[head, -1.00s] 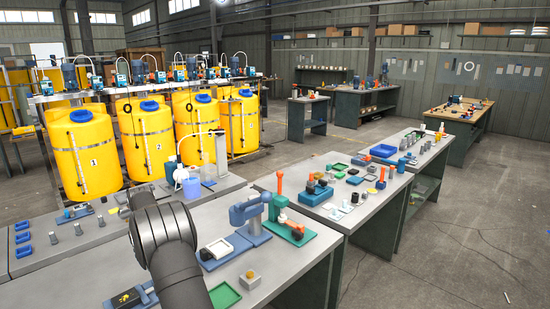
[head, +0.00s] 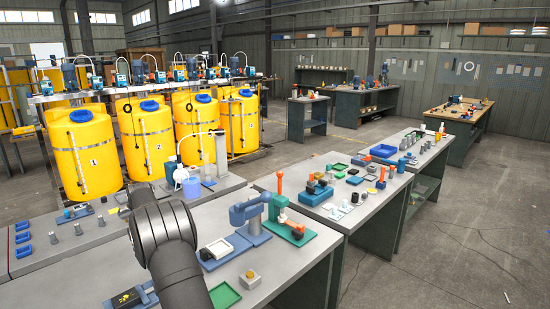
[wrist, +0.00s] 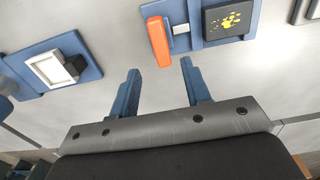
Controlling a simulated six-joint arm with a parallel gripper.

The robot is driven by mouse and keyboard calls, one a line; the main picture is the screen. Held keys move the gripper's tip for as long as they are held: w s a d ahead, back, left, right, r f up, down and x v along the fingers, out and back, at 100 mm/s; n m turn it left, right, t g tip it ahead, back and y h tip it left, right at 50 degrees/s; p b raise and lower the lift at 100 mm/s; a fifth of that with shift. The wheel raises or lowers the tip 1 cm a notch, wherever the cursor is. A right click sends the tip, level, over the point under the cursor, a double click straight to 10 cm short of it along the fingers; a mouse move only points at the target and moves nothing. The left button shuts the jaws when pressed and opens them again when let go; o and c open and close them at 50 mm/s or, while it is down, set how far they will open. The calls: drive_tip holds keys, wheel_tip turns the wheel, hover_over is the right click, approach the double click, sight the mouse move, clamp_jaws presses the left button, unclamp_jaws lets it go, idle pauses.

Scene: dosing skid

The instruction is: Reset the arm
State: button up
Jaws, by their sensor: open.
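My gripper (wrist: 159,67) is open and empty in the wrist view, its two blue fingers spread apart. An orange handle (wrist: 158,42) lies beyond the fingertips, roughly in line with the gap between them. It sits beside a blue base with a dark pad (wrist: 229,18) marked with yellow spots. In the head view my dark arm (head: 168,245) rises over the left part of the near bench. The arm hides the bench behind it, and I cannot make out the fingers there.
The near grey bench (head: 290,262) carries a blue press-like device (head: 248,215), a green tray (head: 224,295) and a small block (head: 250,279). A blue plate with a white frame (wrist: 55,68) lies left of my fingers. Yellow tanks (head: 146,143) stand behind. The floor at right is clear.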

wheel_tip(320, 180, down, 9)
drive_tip(key=shift+r, duration=0.15)
drive_tip(key=shift+r+m, duration=0.25)
drive_tip(key=shift+m, duration=0.65)
drive_tip(key=m, duration=0.4)
drive_tip(key=shift+m, duration=1.8)
drive_tip(key=shift+r, duration=0.1)
